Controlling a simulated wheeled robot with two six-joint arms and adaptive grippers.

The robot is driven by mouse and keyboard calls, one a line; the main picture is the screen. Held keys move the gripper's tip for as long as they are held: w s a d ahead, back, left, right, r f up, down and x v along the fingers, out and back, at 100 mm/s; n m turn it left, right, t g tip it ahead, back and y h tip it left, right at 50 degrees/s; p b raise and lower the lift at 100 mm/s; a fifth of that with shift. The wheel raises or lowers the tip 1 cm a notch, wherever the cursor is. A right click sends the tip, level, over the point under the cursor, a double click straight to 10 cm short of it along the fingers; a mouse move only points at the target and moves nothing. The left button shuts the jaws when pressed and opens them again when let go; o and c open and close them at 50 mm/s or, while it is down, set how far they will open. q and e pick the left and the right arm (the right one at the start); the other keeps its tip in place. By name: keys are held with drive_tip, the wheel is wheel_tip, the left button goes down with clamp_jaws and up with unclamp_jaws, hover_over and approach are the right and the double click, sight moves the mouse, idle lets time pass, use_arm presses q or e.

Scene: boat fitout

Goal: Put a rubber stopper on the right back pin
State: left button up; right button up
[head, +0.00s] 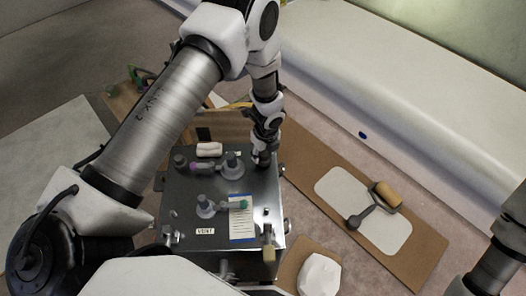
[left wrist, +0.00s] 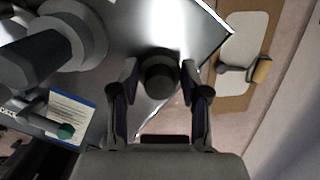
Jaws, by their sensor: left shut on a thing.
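A dark round rubber stopper (left wrist: 160,74) is between the two fingers of my left gripper (left wrist: 160,90) in the left wrist view. The gripper is shut on it. In the head view my left gripper (head: 263,156) points down at the right back corner of the grey metal box (head: 185,213). The right back pin is hidden under the stopper and gripper, and I cannot tell whether the stopper touches it. Another dark piece (head: 180,162) stands at the left back corner. My right gripper is out of view.
On the box top are two grey valves (head: 232,163) (head: 205,207) with levers, a white roll (head: 209,149) and a blue-edged paper (head: 241,232). A tan-handled part (head: 268,247) is at the right front corner.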

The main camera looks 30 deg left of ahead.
use_arm(q)
drive_tip(key=shift+f, duration=0.2)
drive_tip(key=o, duration=1.7)
drive_tip(key=shift+r, duration=0.1)
wheel_tip(320, 180, up, 9)
drive_tip(key=p, duration=0.8)
drive_tip(key=shift+f+p, duration=0.2)
drive_tip(key=shift+p, duration=0.1)
drive_tip(key=shift+f, duration=0.1)
drive_tip(key=shift+f, duration=0.1)
